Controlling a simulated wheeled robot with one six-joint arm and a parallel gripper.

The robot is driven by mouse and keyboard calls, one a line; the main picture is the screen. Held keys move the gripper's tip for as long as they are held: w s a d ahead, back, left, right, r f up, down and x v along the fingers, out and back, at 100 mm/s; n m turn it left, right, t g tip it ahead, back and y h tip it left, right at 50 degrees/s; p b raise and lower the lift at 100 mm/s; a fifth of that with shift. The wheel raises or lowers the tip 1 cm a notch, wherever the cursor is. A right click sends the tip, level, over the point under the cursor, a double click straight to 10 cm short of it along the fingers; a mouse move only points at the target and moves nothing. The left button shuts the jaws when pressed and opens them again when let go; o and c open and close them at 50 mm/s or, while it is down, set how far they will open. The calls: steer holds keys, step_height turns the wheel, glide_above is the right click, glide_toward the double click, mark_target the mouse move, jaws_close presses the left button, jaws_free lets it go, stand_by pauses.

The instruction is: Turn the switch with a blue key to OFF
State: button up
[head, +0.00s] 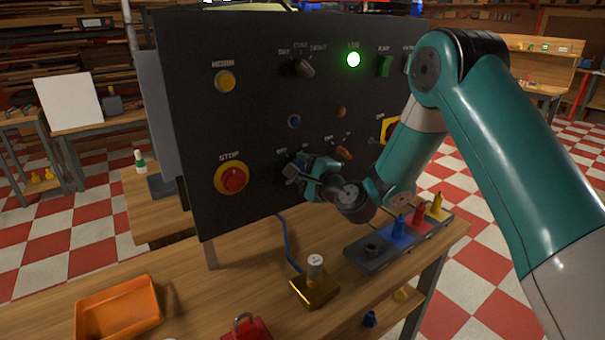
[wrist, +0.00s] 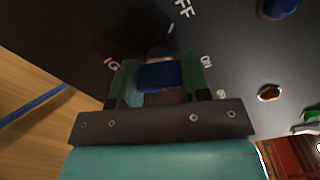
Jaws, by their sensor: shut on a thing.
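The black panel (head: 195,125) stands upright on the bench. My gripper (head: 298,171) is at its lower middle, right of the red STOP button (head: 233,179). In the wrist view my gripper (wrist: 161,80) is shut on a blue key (wrist: 160,77), its green-padded fingers on either side. The key is at the panel face, at a switch marked IG, ON and a partly cut-off label ending in FF. A short white tick points toward that label. The switch body is mostly hidden behind the key and fingers, and I cannot tell which mark the key points to.
The panel also has a lit green lamp (head: 353,59), a yellow button (head: 225,81), a selector knob (head: 303,68) and a blue round part (head: 294,121). Below stand a brass block (head: 316,289), an orange tray (head: 118,309) and a dark rack (head: 372,258) with blue, red and yellow pieces.

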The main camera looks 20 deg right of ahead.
steer(key=n+b, duration=0.2)
steer(key=n, duration=0.1)
steer(key=n+b, duration=0.2)
steer(key=n, duration=0.1)
steer(key=shift+d+f+b, duration=0.1)
steer(key=shift+f+b, duration=0.1)
steer(key=shift+b, duration=0.15)
steer(key=n+b, duration=0.3)
steer(key=shift+n, duration=0.4)
steer(key=shift+r+n+b, duration=0.2)
steer(key=shift+n+b, duration=0.75)
steer(key=shift+n, duration=0.15)
steer(key=o, duration=0.9)
steer(key=shift+r, duration=0.1)
steer(key=shift+s, duration=0.1)
